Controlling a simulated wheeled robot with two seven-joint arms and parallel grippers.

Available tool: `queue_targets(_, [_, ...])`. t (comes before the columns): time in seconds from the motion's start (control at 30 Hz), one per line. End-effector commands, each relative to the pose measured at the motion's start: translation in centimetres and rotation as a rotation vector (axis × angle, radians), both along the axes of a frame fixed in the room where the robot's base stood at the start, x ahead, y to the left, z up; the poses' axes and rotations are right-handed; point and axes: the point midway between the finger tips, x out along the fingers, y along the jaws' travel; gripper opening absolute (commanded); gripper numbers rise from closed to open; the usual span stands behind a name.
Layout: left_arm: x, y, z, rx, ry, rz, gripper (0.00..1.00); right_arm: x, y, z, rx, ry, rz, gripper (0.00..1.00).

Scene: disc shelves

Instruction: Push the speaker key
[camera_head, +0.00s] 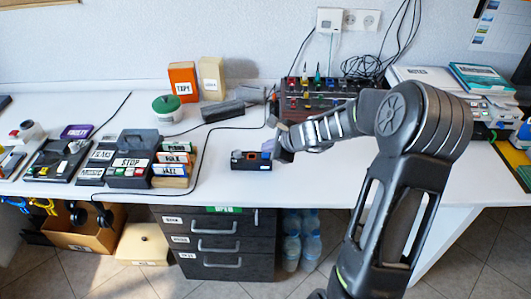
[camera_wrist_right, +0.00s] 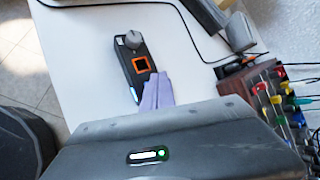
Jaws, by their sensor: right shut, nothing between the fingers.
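A small black device (camera_head: 251,161) sits near the table's front edge in the head view. In the right wrist view the device (camera_wrist_right: 127,72) shows a grey round knob at one end, an orange-framed dark square and a small light strip. Which part is the speaker key I cannot tell; no label is readable. My right gripper (camera_head: 268,149) is shut and empty, with its pale purple fingertips at the device's right end. In the right wrist view the fingertips (camera_wrist_right: 158,88) overlap the device's near end; contact is unclear. My left gripper is not in view.
A mixer-like panel with coloured knobs (camera_head: 315,99) stands behind my right arm. A black box labelled STOP (camera_head: 128,172) and labelled cassettes (camera_head: 171,170) lie to the left. A green-lidded pot (camera_head: 166,107) stands behind. The white tabletop around the device is mostly clear.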

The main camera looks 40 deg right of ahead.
Motion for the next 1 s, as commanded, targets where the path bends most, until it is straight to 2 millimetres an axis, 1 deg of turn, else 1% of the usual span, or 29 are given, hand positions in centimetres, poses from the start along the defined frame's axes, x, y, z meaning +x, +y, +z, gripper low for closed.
queue_targets(0.03, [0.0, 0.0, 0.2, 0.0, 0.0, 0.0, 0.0, 0.0, 0.0, 0.3, 0.0, 0.0, 0.0, 0.0])
queue_targets(0.33, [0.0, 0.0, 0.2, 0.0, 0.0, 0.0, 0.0, 0.0, 0.0, 0.2, 0.0, 0.0, 0.0, 0.0])
queue_targets(0.47, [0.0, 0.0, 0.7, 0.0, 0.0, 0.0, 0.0, 0.0, 0.0, 0.8, 0.001, -0.001, 0.001, 0.0])
queue_targets(0.9, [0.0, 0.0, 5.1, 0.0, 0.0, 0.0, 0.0, 0.0, 0.0, 5.5, 0.0, -0.001, 0.001, 0.0])
queue_targets(1.0, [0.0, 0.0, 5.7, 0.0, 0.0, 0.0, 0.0, 0.0, 0.0, 6.2, 0.0, 0.0, 0.0, 0.0])
